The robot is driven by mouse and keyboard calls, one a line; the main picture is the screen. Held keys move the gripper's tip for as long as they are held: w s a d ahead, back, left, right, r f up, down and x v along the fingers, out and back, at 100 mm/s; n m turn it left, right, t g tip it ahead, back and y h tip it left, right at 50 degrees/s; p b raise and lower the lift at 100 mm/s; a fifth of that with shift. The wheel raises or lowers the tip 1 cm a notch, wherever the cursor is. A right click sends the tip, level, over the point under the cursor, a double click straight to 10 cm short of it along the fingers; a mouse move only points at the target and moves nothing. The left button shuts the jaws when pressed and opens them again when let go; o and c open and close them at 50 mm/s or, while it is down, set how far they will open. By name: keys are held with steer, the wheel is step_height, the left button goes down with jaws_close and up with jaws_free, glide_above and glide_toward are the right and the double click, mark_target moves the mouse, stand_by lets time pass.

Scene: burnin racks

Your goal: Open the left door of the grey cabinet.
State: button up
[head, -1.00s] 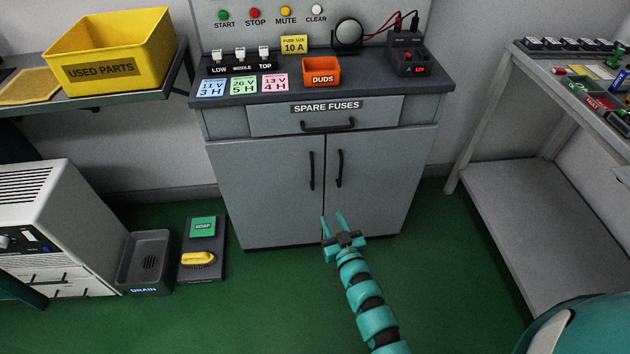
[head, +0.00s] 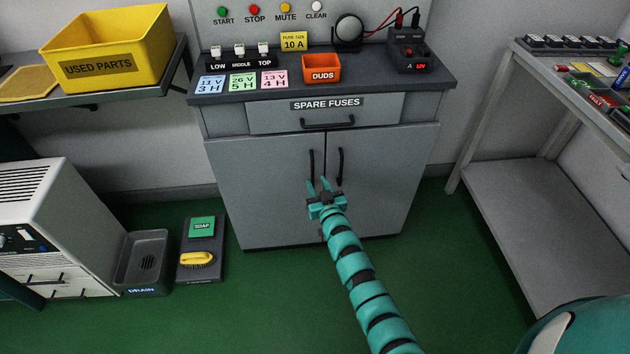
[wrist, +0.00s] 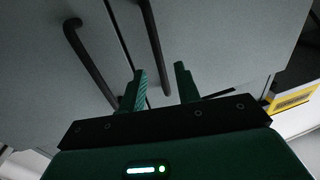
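The grey cabinet has a left door (head: 262,190) and a right door (head: 382,185), both closed, each with a black vertical bar handle near the middle seam. The left handle (head: 311,165) and the right handle (head: 340,164) show in the head view. My gripper (head: 318,183) is in front of the doors at the lower end of the left handle, fingers apart and pointing up. In the wrist view my gripper (wrist: 160,88) is open with nothing between its fingers.
Above the doors is a drawer (head: 275,118) labelled SPARE FUSES. A metal shelf table (head: 540,190) stands at right. Green floor before the cabinet is clear.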

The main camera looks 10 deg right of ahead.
steer(key=shift+w+a+f+b, duration=0.1)
steer(key=shift+w+b, duration=0.05)
steer(key=shift+w, duration=0.35)
steer(key=shift+w+a+b, duration=0.1)
steer(key=shift+w+b, duration=0.05)
steer(key=shift+w, duration=0.75)
steer(key=shift+c, duration=0.4)
jaws_close()
